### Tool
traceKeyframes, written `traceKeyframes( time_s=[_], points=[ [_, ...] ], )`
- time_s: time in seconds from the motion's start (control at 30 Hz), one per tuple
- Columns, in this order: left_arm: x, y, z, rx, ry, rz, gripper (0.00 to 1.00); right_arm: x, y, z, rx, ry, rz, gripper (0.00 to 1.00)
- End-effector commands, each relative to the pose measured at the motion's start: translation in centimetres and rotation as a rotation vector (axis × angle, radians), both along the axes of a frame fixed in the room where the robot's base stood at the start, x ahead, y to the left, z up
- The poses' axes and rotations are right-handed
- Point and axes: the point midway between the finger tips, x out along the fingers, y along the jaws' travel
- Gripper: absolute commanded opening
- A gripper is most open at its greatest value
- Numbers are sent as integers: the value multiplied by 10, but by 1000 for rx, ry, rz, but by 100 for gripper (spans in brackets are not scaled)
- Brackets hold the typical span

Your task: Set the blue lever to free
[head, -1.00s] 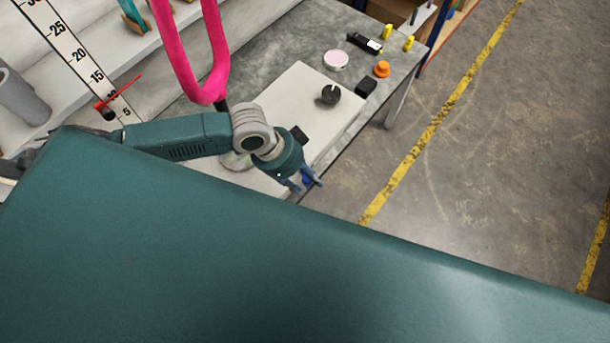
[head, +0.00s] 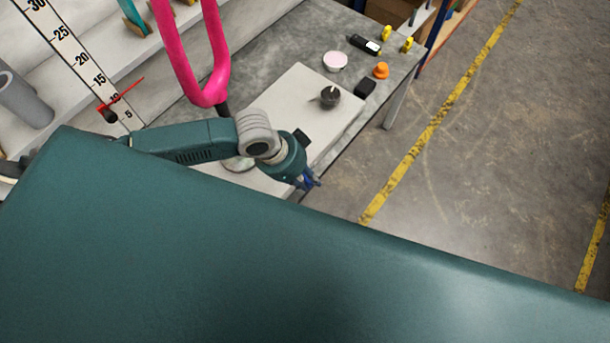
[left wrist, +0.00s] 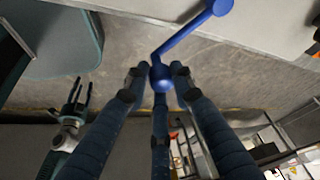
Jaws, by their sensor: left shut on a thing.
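The blue lever (left wrist: 188,37) shows in the left wrist view as a bent bar with a round hub (left wrist: 221,7) at its upper right and a ball knob (left wrist: 160,78) at its lower end. My left gripper (left wrist: 158,86) is shut on the knob, its fingers around it. In the head view my left gripper (head: 308,182) is at the front edge of the bench, and the lever is mostly hidden by the fingers. My right gripper (left wrist: 79,96) shows small at the left of the left wrist view, its fingers apart and empty.
A pale panel (head: 288,108) on the grey bench (head: 282,45) carries a dark round knob (head: 330,96). A black block (head: 364,88), orange knob (head: 381,70) and pink-topped dish (head: 335,61) stand behind. A pink tube (head: 213,85) hangs by my left arm. Right of the bench is open floor.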

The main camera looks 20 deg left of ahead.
Motion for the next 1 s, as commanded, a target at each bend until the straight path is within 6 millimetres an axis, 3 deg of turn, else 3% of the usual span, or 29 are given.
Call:
traceKeyframes(
  time_s=[0.5,1.0],
  points=[
    [34,-32,8,-5,-1,426,0,0,0,67,0,1,-1,40],
    [80,-45,4,-4,-2,887,0,-1,4,98,5,1,-3,40]
  ],
)
